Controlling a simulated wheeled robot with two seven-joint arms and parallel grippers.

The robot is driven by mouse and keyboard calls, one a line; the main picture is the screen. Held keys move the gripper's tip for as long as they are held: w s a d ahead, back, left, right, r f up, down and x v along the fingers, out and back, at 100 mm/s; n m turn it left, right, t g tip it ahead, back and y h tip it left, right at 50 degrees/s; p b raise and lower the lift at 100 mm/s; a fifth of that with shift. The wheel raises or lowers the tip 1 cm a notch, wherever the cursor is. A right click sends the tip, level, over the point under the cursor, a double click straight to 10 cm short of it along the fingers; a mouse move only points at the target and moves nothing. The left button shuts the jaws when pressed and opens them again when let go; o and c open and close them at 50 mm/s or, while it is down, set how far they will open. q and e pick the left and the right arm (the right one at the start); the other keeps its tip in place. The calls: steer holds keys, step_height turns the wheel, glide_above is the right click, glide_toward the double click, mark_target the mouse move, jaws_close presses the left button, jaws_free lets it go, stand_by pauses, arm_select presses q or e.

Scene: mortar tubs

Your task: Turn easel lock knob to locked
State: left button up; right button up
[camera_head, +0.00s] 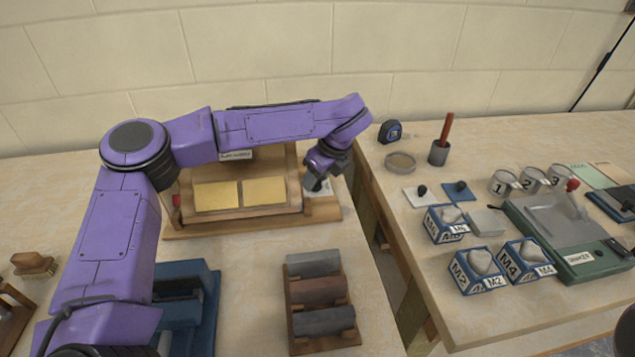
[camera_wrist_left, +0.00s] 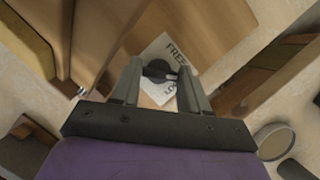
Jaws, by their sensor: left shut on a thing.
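The wooden easel (camera_head: 285,165) stands on the left table and holds two yellow panels (camera_head: 218,195). My left gripper (camera_head: 318,180) is at the easel's right side, fingers pointing down. In the left wrist view, the dark round lock knob (camera_wrist_left: 157,68) sits on a white label plate (camera_wrist_left: 155,45) that reads FREE on its upper part, with a second word partly hidden lower down. My left gripper is shut on the knob, with a finger on each side. The knob's pointer appears to lie between the two words, but its exact angle is hard to tell. My right gripper is not in view.
A rack of several grey and brown blocks (camera_head: 320,292) stands in front of the easel. A gap separates the left table from the right table (camera_head: 415,245), which carries a tape measure (camera_head: 390,131), numbered cups, blue boxes and a green-based machine (camera_head: 590,262).

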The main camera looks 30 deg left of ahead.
arm_select(q)
steer(key=shift+m+t+b, duration=0.4)
steer(key=shift+m+b, duration=0.15)
steer(key=shift+m, duration=1.05)
steer(key=o, duration=1.1)
steer(key=shift+c, duration=0.2)
